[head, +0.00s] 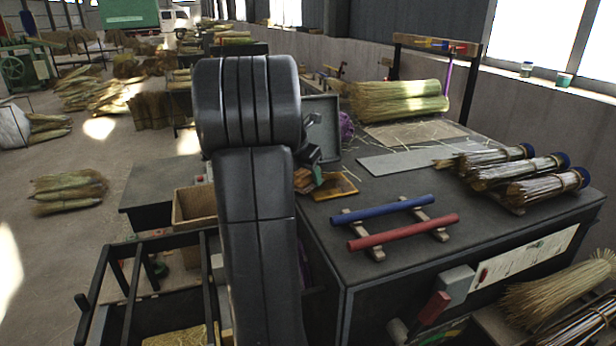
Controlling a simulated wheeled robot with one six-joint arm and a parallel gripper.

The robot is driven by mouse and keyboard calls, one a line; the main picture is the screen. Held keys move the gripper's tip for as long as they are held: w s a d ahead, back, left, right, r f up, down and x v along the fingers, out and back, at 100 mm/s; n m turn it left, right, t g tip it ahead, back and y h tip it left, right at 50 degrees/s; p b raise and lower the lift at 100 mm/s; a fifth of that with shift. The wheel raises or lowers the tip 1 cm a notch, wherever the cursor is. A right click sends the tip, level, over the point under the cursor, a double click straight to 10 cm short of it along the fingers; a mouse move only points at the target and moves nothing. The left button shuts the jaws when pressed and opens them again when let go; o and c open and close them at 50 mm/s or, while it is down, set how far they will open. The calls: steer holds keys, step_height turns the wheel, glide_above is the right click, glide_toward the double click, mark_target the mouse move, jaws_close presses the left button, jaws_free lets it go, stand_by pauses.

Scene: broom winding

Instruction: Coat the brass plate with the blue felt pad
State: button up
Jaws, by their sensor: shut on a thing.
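The brass plate (338,187) is a small orange-yellow sheet lying flat near the back left edge of the dark bench. My gripper (311,172) is just left of it and above it, mostly hidden behind my own black arm. The gripper is shut on a small block (304,181), brownish with a blue-green sliver beside it. This appears to be the felt pad, but its blue face is not clearly seen. I cannot tell whether the block touches the plate.
A blue rod (382,210) and a red rod (404,232) lie on wooden rests at the bench front. A grey sheet (405,160) lies behind them. Bound bundles (520,170) fill the right side. An open wooden box (194,207) stands to the left.

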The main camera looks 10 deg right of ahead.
mark_target(348, 178)
steer(key=shift+w+d+r, duration=0.1)
steer(key=shift+w+d, duration=0.05)
steer(key=shift+d, duration=0.75)
steer(key=shift+w+d+f, duration=0.1)
steer(key=shift+w+d, duration=0.1)
steer(key=shift+d, duration=0.7)
steer(key=shift+w+d+r, duration=0.1)
steer(key=shift+w+d, duration=0.05)
steer(key=shift+d, duration=0.75)
steer(key=shift+w+d+f, duration=0.1)
steer(key=shift+w+d, duration=0.1)
steer(key=shift+d, duration=0.8)
steer(key=shift+w+d+f, duration=0.1)
steer(key=shift+w+d, duration=0.1)
steer(key=shift+d, duration=0.85)
steer(key=shift+w+d, duration=0.2)
steer(key=shift+d, duration=0.8)
steer(key=shift+r, duration=0.1)
steer(key=shift+r, duration=2.95)
step_height(348, 178, up, 3)
